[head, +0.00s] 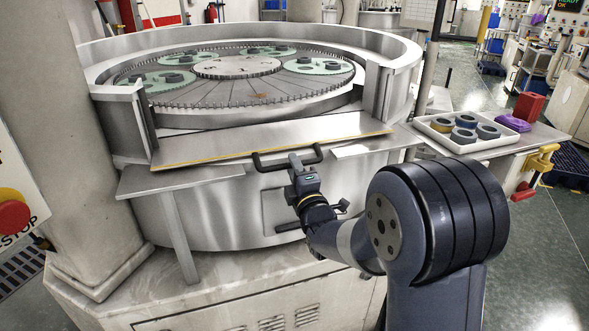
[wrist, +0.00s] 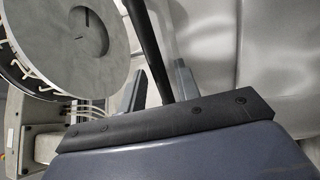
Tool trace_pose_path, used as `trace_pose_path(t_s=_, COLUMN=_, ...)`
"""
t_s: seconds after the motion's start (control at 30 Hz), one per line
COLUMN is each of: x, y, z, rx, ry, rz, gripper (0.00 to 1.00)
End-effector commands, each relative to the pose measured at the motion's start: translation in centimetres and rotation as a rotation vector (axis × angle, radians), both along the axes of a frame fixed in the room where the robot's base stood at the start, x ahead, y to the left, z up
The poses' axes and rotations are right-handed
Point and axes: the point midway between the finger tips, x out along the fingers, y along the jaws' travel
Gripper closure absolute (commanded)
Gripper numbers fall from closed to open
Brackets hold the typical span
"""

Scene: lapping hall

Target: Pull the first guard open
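The guard (head: 270,139) is a flat silver panel with a yellow strip along its front edge, across the front opening of the round lapping machine. A black bar handle (head: 268,161) sticks out from its front edge. My gripper (head: 298,163) is at the right half of this handle. In the wrist view, the black bar (wrist: 150,45) passes between my two grey fingers (wrist: 160,88). A gap shows on each side of the bar, so the fingers look open around it. The head view is too small to show contact.
Inside the machine is a pin-edged plate (head: 237,68) with several green carriers. A white tray (head: 458,143) of dark rings stands on the right side table, by a purple item (head: 513,122) and a red block (head: 528,106). A pillar and red stop button (head: 13,217) are at left.

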Motion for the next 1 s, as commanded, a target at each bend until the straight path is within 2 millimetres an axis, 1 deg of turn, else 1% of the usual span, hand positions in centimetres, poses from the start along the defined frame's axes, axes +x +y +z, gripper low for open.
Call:
trace_pose_path(t_s=0.03, x=0.0, y=0.0, z=0.0, rx=0.000, ry=0.000, rz=0.000, gripper=0.73)
trace_pose_path(t_s=0.07, x=0.0, y=0.0, z=0.0, rx=0.000, ry=0.000, rz=0.000, gripper=0.75)
trace_pose_path(t_s=0.37, x=0.0, y=0.0, z=0.0, rx=0.000, ry=0.000, rz=0.000, gripper=1.00)
trace_pose_path(t_s=0.77, x=0.0, y=0.0, z=0.0, rx=0.000, ry=0.000, rz=0.000, gripper=1.00)
trace_pose_path(t_s=0.87, x=0.0, y=0.0, z=0.6, rx=0.001, ry=-0.003, rz=0.000, gripper=1.00)
trace_pose_path(t_s=1.0, x=-0.1, y=-0.1, z=2.4, rx=0.003, ry=-0.011, rz=0.000, gripper=1.00)
